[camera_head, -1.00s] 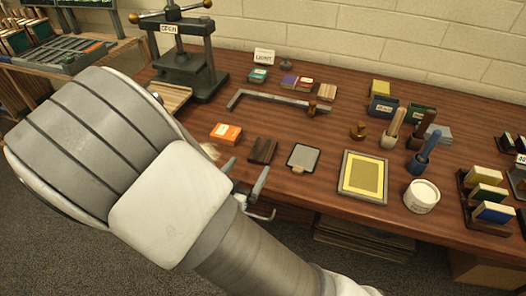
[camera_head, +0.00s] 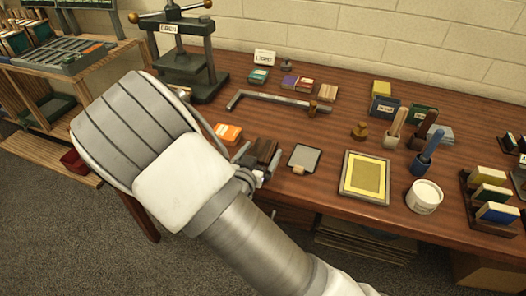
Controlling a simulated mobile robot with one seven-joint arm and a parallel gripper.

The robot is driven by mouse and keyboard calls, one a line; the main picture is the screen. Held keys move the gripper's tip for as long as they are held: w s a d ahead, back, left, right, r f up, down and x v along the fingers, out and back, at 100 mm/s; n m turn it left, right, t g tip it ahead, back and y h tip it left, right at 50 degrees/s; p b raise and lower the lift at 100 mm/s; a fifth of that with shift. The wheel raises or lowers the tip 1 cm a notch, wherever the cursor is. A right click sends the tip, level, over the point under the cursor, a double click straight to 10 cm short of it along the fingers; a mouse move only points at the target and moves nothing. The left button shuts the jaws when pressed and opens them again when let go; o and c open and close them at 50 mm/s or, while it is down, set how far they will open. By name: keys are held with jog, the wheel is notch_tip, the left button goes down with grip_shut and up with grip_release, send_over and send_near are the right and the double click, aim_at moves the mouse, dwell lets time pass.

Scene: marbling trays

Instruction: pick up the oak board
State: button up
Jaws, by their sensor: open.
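The oak board looks to be the small dark brown wooden block (camera_head: 263,148) with a grooved top, lying on the bench near its front edge. My gripper (camera_head: 257,160) is open at this board, with one finger by its left side and the other by its right side. The near part of the board is hidden by the gripper. Whether the fingers touch it, I cannot tell.
An orange box (camera_head: 228,134) lies close on the left and a grey plate with a tab (camera_head: 304,158) close on the right. A yellow framed panel (camera_head: 365,177) lies further right.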

aim_at(263, 154)
jog(key=c, duration=1.3)
jog(key=shift+o, duration=0.2)
jog(key=shift+r, duration=0.1)
jog(key=shift+r, duration=0.5)
jog(key=r, duration=0.1)
jog(key=r+p, duration=0.1)
jog(key=r, duration=0.1)
jog(key=shift+s+d+r, duration=0.15)
jog(key=shift+d+r, duration=0.1)
jog(key=shift+r, duration=0.05)
jog(key=s+d+r+p, duration=0.6)
jog(key=d+p, duration=0.3)
jog(key=p, duration=0.5)
jog(key=shift+s+r, duration=0.15)
jog(key=shift+r, duration=0.1)
jog(key=shift+f, duration=0.1)
